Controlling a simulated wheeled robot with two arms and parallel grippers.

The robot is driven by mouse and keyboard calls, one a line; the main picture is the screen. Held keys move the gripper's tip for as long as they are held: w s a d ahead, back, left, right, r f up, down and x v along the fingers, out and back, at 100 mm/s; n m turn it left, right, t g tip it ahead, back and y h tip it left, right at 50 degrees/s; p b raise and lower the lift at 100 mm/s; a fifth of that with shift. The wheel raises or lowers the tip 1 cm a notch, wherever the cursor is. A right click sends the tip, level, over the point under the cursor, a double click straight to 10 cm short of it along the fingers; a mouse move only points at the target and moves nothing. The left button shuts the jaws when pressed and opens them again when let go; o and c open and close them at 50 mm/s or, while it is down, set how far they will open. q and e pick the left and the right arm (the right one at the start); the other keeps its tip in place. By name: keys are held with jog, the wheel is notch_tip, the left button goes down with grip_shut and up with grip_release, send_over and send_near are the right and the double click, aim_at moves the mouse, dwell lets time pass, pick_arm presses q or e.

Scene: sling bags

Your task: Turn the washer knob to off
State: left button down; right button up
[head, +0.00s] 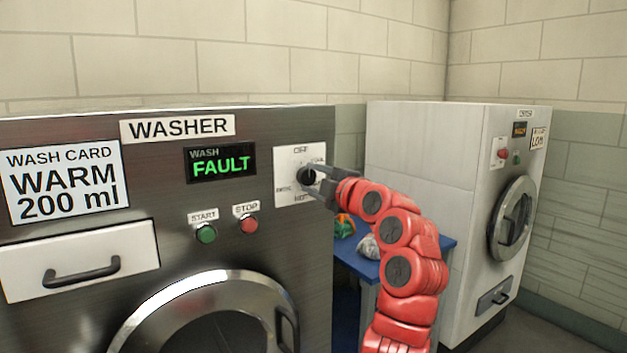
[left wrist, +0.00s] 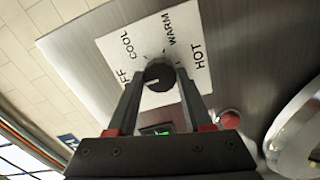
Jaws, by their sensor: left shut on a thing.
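The washer (head: 120,235) fills the left of the head view, and its display (head: 220,163) reads "WASH FAULT". A round black knob (head: 306,176) sits on a white dial plate (head: 296,150) at the washer's upper right. My left gripper (head: 317,182) is at the knob. In the left wrist view its fingers are shut on the knob (left wrist: 159,77), one on each side. The knob's white mark points left, about toward the OFF label, which a finger partly hides. COOL, WARM and HOT are readable around the knob. My right gripper is not in view.
A green start button (head: 206,234) and a red stop button (head: 249,224) are left of and below the dial. A blue table (head: 365,265) with bagged items stands between the washer and a white dryer (head: 420,150) at right. The washer's round door (head: 205,290) is below.

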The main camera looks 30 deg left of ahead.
pick_arm(q)
jog(key=shift+c, duration=1.5)
grip_release()
jog(key=shift+d, duration=0.1)
jog(key=p+v, duration=0.1)
jog(key=v, duration=1.6)
jog(key=shift+s+d+f, duration=0.1)
